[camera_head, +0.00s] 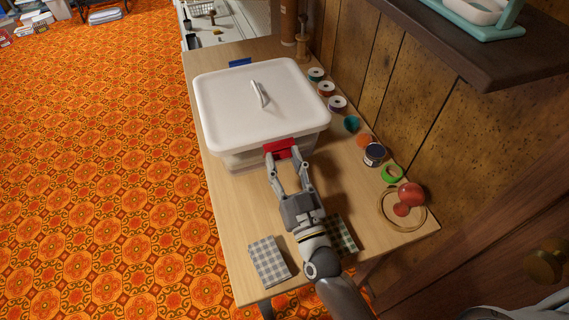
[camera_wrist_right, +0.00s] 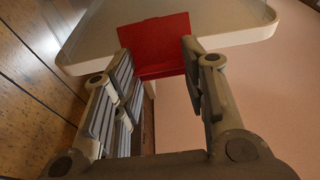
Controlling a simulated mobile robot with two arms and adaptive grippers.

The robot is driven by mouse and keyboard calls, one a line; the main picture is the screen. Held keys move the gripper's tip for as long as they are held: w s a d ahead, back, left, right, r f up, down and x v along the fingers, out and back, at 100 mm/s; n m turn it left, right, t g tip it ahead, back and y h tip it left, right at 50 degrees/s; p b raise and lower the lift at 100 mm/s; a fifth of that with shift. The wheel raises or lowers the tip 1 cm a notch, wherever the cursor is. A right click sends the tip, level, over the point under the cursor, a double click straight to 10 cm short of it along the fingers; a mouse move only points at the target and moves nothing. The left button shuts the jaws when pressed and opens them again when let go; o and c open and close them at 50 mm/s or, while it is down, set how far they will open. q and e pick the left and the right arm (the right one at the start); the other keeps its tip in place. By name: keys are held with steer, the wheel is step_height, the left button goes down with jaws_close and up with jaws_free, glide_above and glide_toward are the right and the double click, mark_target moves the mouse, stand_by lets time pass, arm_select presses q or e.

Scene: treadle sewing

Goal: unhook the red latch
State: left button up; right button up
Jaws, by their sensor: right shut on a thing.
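A white lidded box (camera_head: 255,98) stands on the wooden table, with a light handle (camera_head: 260,94) on its lid. The red latch (camera_head: 281,147) sits on the box's near side at the lid's rim. My right gripper (camera_head: 283,157) reaches it from the near side, with its fingertips at the latch's two sides, shut on it. In the right wrist view the red latch (camera_wrist_right: 154,44) lies between the finger ends of my right gripper (camera_wrist_right: 160,62), against the white lid's edge. Whether the latch is hooked cannot be told. My left gripper is not in view.
Several thread spools (camera_head: 326,89) and tape rolls line the table's right side by the wood-panelled wall. A hoop (camera_head: 383,217) with red balls lies at the near right. Checked cloths (camera_head: 269,261) lie near the front edge. A dark shelf (camera_head: 470,52) overhangs on the right.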

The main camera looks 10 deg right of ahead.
steer(key=o, duration=1.1)
steer(key=shift+c, duration=0.2)
steer(key=shift+s, duration=0.1)
steer(key=r+v, duration=0.3)
steer(key=v, duration=0.9)
steer(key=shift+s+f, duration=0.15)
steer(key=shift+s, duration=0.5)
steer(key=shift+d, duration=0.15)
